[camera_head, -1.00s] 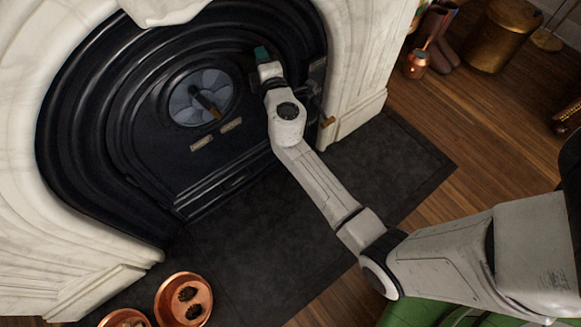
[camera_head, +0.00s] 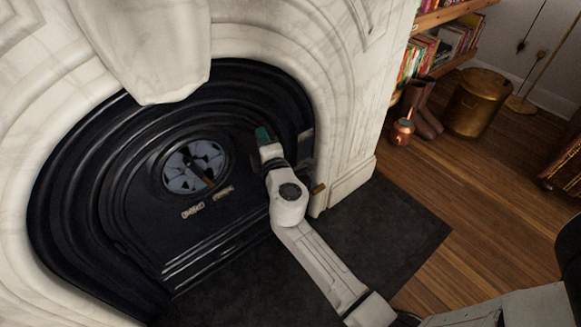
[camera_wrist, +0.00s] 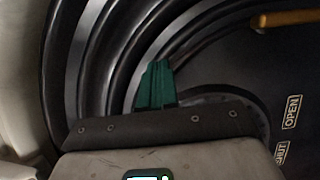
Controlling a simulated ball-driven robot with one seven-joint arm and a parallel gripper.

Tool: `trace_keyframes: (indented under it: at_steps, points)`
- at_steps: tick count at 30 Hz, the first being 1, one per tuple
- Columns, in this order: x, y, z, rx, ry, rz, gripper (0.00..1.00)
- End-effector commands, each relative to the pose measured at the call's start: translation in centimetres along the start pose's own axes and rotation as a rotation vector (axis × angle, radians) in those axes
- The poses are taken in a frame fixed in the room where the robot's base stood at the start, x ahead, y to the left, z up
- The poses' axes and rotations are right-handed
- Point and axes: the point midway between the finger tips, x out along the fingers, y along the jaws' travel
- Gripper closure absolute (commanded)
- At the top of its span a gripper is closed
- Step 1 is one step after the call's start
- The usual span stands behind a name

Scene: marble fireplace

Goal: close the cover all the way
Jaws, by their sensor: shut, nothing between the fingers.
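The black metal fireplace cover (camera_head: 160,235) fills the arched opening in the head view. A round vent (camera_head: 195,167) with grey-blue and dark patches is in it, above two small label plates. My gripper (camera_head: 263,134) is shut and empty, in front of the right part of the black front. In the wrist view, its green fingertips (camera_wrist: 155,85) are together near curved black ridges. The OPEN label (camera_wrist: 292,112) and a brass-coloured bar (camera_wrist: 285,18) show on the right there. I cannot tell whether the fingers touch the cover, or whether it stands ajar.
The white marble surround (camera_head: 345,135) arches around the opening, close to the right of my arm. A dark hearth slab (camera_head: 385,230) lies below. Wooden floor there is open.

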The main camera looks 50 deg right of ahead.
Motion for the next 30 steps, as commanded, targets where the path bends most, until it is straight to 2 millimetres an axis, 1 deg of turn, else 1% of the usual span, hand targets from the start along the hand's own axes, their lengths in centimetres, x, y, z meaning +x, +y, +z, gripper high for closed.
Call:
trace_keyframes:
  at_steps: [8, 15, 18, 24, 30]
  points:
    - [-3.0, 0.1, 1.0, -0.002, 0.002, 0.001, 1.00]
    - [-6.5, 0.0, 2.2, -0.003, 0.002, 0.000, 1.00]
    - [-7.6, 0.0, 2.6, -0.002, 0.001, 0.001, 1.00]
    - [-8.9, 0.0, 3.0, 0.001, 0.002, 0.001, 1.00]
    - [-9.1, 0.1, 3.1, 0.002, 0.001, 0.001, 1.00]
